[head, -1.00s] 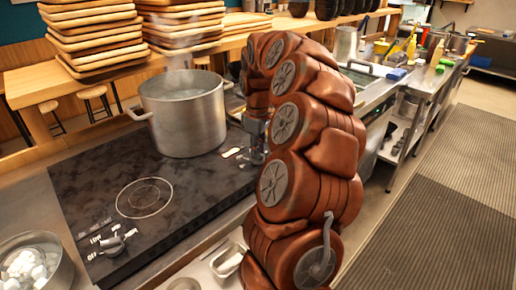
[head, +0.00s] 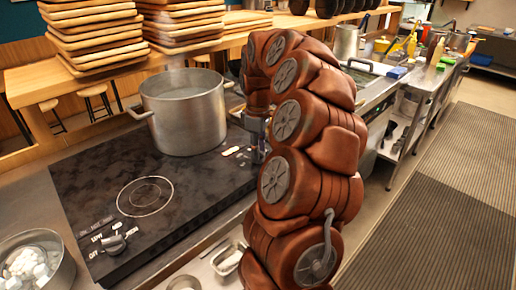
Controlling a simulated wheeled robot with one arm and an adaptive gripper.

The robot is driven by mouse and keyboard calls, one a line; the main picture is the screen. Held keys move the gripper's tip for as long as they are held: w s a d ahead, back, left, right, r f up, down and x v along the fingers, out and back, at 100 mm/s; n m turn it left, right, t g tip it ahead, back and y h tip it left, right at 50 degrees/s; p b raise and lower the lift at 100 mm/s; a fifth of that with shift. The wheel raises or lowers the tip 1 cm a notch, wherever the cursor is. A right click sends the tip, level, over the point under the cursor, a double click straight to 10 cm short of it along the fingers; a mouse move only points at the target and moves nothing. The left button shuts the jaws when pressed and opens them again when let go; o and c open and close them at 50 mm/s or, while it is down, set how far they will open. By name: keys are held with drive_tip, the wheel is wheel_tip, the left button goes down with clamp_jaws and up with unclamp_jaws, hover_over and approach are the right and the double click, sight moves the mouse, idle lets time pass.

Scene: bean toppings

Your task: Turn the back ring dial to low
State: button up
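The black cooktop (head: 95,190) lies at the left. Its front ring (head: 145,196) is bare. A large steaming metal pot (head: 185,112) stands at the back of the cooktop, over the area of the back ring. A dial (head: 113,244) with OFF and LOW markings sits at the cooktop's near left corner. Pale markings (head: 231,151) show beside the pot, by my gripper (head: 259,150). The back ring dial itself cannot be made out there. My gripper points down at the cooktop's right side, partly behind my brown arm; its fingers are too small and hidden to judge.
A metal bowl of white pieces (head: 28,262) is at the lower left. Small metal containers (head: 228,258) sit in front of the cooktop. Stacked wooden trays (head: 95,30) stand on the wooden counter behind. A steel counter with bottles (head: 425,70) is at the right.

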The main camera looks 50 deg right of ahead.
drive_tip(key=shift+o, duration=0.4)
drive_tip(key=shift+r, duration=0.1)
wheel_tip(320, 180, up, 12)
idle(0.6)
idle(0.5)
